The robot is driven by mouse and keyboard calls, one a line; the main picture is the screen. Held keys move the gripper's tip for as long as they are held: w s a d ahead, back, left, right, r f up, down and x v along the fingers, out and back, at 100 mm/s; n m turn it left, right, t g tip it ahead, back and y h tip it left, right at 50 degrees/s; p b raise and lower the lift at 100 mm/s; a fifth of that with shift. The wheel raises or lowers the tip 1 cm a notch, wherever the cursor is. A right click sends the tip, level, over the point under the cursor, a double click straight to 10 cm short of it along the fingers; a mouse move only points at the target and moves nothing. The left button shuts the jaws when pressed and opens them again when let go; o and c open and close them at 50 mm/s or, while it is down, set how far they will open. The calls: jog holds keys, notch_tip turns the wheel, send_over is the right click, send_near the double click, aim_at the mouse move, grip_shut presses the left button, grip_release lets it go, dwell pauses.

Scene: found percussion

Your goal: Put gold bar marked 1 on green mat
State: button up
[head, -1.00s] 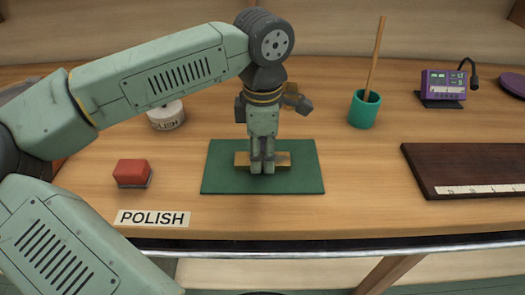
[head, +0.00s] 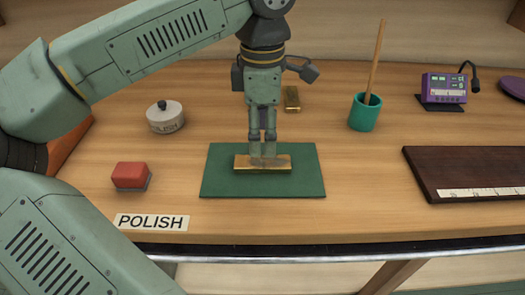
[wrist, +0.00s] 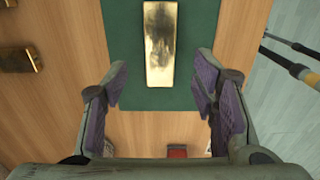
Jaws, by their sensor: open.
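A gold bar (head: 282,163) lies flat on the green mat (head: 307,180), near its middle. In the wrist view the bar (wrist: 163,40) has a dark smudge on its top, and I cannot read a number on it. My gripper (head: 263,161) is just above the bar and hides its middle in the head view. In the wrist view my gripper (wrist: 162,80) has its purple-padded fingers spread wide apart, with nothing between them. Another gold bar (head: 292,98) lies on the table behind the mat; its mark is not readable.
A teal cup (head: 364,112) with a stick, a purple device (head: 444,88) and a dark board (head: 465,170) are to the right.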

notch_tip(320, 180, up, 6)
jog(key=shift+f+b, duration=0.15)
jog(key=shift+b, duration=0.15)
